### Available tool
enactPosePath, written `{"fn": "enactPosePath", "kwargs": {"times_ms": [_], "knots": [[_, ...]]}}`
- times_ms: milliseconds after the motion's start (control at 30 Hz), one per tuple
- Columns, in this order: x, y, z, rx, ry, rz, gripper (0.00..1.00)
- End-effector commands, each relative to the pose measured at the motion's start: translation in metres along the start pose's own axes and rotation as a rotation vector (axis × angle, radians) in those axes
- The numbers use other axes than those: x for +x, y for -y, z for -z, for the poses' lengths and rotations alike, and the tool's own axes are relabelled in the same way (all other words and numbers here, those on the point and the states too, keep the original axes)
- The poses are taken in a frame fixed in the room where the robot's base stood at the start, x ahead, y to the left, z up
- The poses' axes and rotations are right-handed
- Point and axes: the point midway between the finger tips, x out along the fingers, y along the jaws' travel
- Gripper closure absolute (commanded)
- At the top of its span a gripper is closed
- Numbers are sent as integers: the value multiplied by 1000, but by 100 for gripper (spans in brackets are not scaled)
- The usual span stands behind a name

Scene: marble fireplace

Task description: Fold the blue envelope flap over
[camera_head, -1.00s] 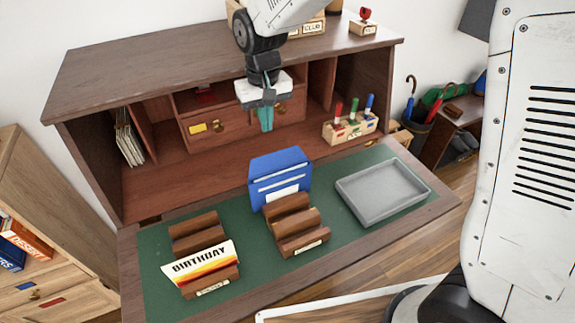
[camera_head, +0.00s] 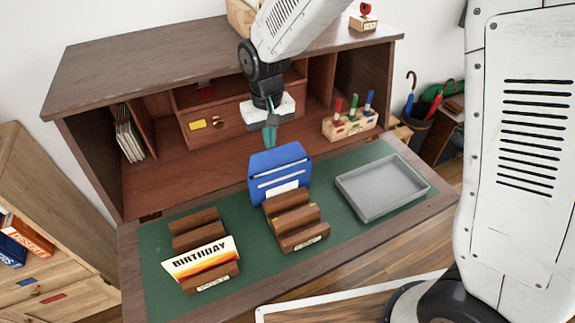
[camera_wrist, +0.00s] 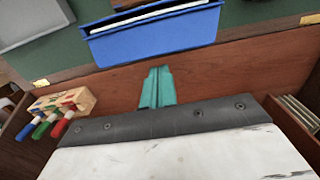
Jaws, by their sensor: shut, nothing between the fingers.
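The blue envelope (camera_head: 278,162) stands in the middle wooden holder (camera_head: 296,227) on the green desk mat, with a white edge showing across its front. Its upper blue part, which looks like the flap, rises above the pocket at the back. In the wrist view the envelope (camera_wrist: 155,36) lies just beyond my fingertips. My gripper (camera_head: 270,141) has teal fingers that are shut and empty, pointing down behind the envelope's top edge. The fingers also show in the wrist view (camera_wrist: 156,76), apart from the envelope. The head view does not clearly show contact.
A grey tray (camera_head: 420,190) lies right of the envelope. A BIRTHDAY card (camera_head: 201,259) stands in the left holder. A pen rack (camera_head: 348,126) and drawers (camera_head: 210,124) are behind. The desk top (camera_head: 120,68) overhangs the compartments.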

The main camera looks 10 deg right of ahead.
Motion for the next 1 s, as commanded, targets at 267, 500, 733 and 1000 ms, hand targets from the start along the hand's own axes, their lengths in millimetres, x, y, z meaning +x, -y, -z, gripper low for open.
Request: {"fn": "enactPosePath", "kwargs": {"times_ms": [267,500,733,1000], "knots": [[-1,0,-20,0,0,0,100],[-3,0,-37,0,0,0,100],[-3,0,-53,1,2,0,100],[1,0,-72,0,2,0,100]]}}
